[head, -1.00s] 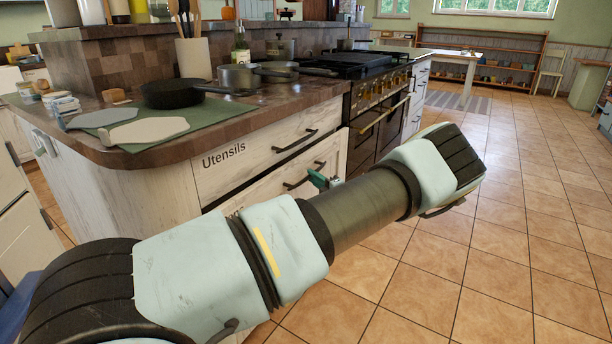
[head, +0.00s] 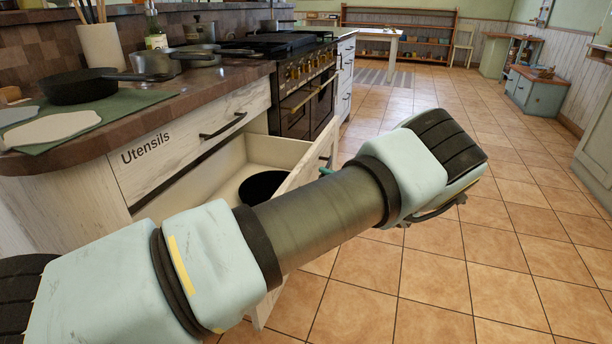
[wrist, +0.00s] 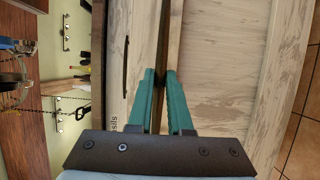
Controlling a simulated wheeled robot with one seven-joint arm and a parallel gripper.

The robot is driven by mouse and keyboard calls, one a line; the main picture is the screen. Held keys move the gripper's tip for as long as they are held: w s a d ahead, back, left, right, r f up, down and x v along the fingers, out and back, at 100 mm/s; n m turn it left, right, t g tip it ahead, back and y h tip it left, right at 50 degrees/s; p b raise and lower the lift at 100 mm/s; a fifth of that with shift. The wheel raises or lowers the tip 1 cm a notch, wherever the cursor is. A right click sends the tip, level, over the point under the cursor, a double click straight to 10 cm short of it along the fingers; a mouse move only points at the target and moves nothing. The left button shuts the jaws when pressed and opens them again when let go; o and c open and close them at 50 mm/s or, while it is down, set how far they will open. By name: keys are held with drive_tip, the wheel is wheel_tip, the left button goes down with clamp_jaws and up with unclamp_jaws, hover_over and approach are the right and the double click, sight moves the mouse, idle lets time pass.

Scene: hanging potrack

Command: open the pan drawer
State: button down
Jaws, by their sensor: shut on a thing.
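The pan drawer (head: 312,165), below the drawer labelled Utensils (head: 190,147), is pulled out in the head view. A dark round pan (head: 262,186) lies inside it, partly hidden by my arm. My gripper is mostly hidden behind my arm in the head view, with a bit of green finger (head: 326,172) showing by the drawer's handle. In the wrist view my gripper (wrist: 160,73) has its green fingers close together at the drawer front (wrist: 225,90), shut on the handle, which is largely hidden between them. The Utensils drawer is closed.
The counter (head: 130,120) above holds a black skillet (head: 80,86), pots and a utensil crock (head: 103,46). A stove (head: 302,92) stands beyond the drawers. Open tiled floor (head: 450,250) lies to the right.

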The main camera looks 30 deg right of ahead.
drive_tip(key=shift+s+d, duration=1.25)
drive_tip(key=shift+s, duration=0.1)
drive_tip(key=c, duration=0.8)
unclamp_jaws()
drive_tip(key=shift+c, duration=0.2)
drive_tip(key=b+v, duration=0.1)
drive_tip(key=v, duration=0.9)
drive_tip(key=shift+s, duration=0.35)
drive_tip(key=shift+d, duration=0.15)
